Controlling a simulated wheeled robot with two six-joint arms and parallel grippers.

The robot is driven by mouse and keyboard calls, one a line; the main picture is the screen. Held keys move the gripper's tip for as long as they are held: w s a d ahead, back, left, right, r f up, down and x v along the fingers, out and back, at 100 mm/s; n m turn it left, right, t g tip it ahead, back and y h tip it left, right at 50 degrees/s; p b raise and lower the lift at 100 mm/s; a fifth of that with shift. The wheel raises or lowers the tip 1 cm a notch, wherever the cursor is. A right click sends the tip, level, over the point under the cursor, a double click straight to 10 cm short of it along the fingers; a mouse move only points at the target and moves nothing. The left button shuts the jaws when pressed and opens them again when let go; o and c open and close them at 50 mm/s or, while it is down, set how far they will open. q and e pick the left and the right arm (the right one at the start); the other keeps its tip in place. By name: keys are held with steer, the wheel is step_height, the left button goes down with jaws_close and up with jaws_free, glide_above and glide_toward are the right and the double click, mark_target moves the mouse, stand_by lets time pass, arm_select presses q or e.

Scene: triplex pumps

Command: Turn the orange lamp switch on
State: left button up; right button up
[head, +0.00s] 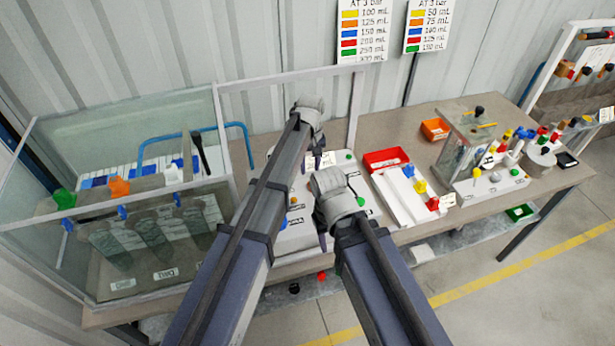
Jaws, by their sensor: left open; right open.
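A white control panel (335,168) lies on the bench, partly hidden behind my two arms. A small orange spot (294,200) shows on it between the arms; it may be the orange lamp or its switch, but it is too small to tell its position. My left gripper (317,160) is open and points down over the back of the panel. My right gripper (323,241) is open, lower in the picture, over the panel's front part. Its fingers are mostly hidden by its wrist. I see no contact between either gripper and the panel.
A glass-walled tank (60,265) with a blue pipe (150,140) stands at left. A red bin (385,160), a white tray (395,205), an orange bin (435,129) and a pump unit (490,185) with several coloured knobs lie at right. Bare bench shows behind the red bin.

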mark_target(310, 187)
arm_select(q)
steer(key=shift+s, duration=0.15)
steer(key=shift+f+b, duration=0.6)
steer(key=shift+b, duration=0.05)
step_height(310, 187, down, 6)
steer(key=b, duration=0.6)
steer(key=shift+f+b, duration=0.25)
steer(key=shift+b, duration=0.05)
jaws_close()
